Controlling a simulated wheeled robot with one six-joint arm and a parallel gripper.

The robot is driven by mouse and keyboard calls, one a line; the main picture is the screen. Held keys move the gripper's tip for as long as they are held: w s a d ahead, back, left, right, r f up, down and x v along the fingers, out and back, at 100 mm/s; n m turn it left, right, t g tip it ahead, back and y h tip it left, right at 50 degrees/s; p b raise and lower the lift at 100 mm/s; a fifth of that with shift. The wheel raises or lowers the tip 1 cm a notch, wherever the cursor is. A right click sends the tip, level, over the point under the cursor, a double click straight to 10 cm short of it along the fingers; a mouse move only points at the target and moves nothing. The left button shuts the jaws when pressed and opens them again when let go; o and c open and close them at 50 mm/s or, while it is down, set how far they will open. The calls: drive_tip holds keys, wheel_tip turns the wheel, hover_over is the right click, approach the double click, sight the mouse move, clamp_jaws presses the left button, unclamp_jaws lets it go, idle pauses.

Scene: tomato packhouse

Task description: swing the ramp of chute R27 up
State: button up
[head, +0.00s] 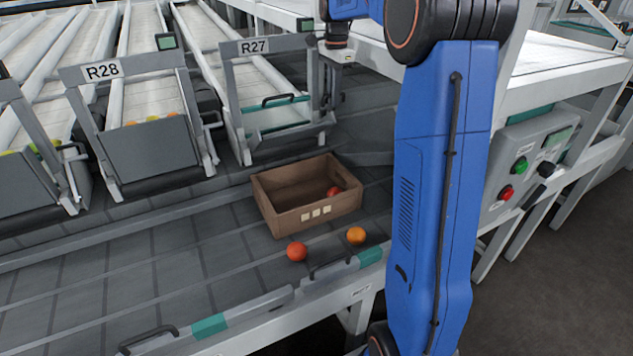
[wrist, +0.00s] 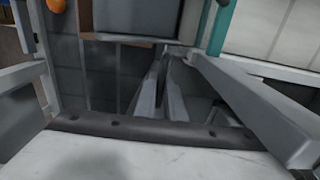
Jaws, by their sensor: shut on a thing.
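Chute R27 (head: 252,47) stands at the upper middle of the head view, its label on the crossbar of a grey frame. Its ramp (head: 280,119) is a pale panel between the frame posts, with a teal strip and a black handle (head: 285,99) along its upper edge. My gripper (head: 327,92) is at the right post of this frame, shut on a part of the ramp. The exact contact is hard to make out.
A brown crate (head: 312,216) with a red tomato inside sits on the grey belt below the chute. A red tomato (head: 297,251) and an orange one (head: 356,235) lie in front of it. Chute R28 (head: 153,148) is to the left. A button box (head: 525,160) is at right.

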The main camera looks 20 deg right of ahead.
drive_tip(key=shift+w+r, duration=0.2)
drive_tip(key=shift+w, duration=0.8)
